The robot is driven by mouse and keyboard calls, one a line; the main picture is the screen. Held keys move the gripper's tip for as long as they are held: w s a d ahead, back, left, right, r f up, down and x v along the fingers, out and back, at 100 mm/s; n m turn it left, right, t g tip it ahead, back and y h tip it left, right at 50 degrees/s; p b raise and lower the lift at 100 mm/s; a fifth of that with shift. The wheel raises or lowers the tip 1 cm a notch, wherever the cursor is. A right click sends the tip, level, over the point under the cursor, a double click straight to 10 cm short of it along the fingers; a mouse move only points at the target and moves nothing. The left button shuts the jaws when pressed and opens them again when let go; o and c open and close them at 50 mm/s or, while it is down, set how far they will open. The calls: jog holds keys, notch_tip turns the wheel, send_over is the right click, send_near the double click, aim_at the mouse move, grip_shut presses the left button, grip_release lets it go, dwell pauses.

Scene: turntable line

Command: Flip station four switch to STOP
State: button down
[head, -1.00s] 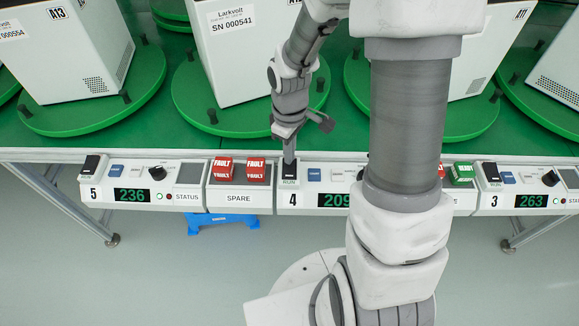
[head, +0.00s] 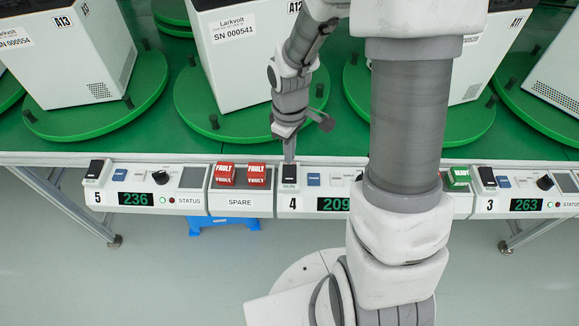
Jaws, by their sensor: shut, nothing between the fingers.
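The station four panel (head: 323,205) is at the middle of the bench's front edge, with a "4" label and a green "209" display. Its black rocker switch (head: 290,173) is at the panel's left end, with a label that seems to read RUN. My gripper (head: 289,158) points down with shut, empty fingers. Its tips are at the top edge of the switch; I cannot tell if they touch it. The right part of the panel is hidden behind my arm.
The SPARE panel (head: 238,203) with two red FAULT buttons stands left of station four. Station five's panel (head: 130,200) is further left, station three's (head: 520,203) at the right. Green turntables (head: 210,131) bearing white machines (head: 240,60) stand behind on the green bench.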

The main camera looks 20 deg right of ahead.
jog(key=shift+r+p, duration=1.5)
jog(key=shift+r, duration=0.55)
notch_tip(320, 180, up, 18)
jog(key=m+t+p, duration=0.3)
jog(key=m+p, duration=0.1)
send_over(290, 167)
jog(key=s, duration=0.4)
jog(key=s+r+m+t+p, duration=0.2)
jog(key=s+r+m, duration=0.2)
jog(key=s+r, duration=0.6)
jog(key=shift+r+m+t+p, duration=0.3)
jog(key=shift+r, duration=0.6)
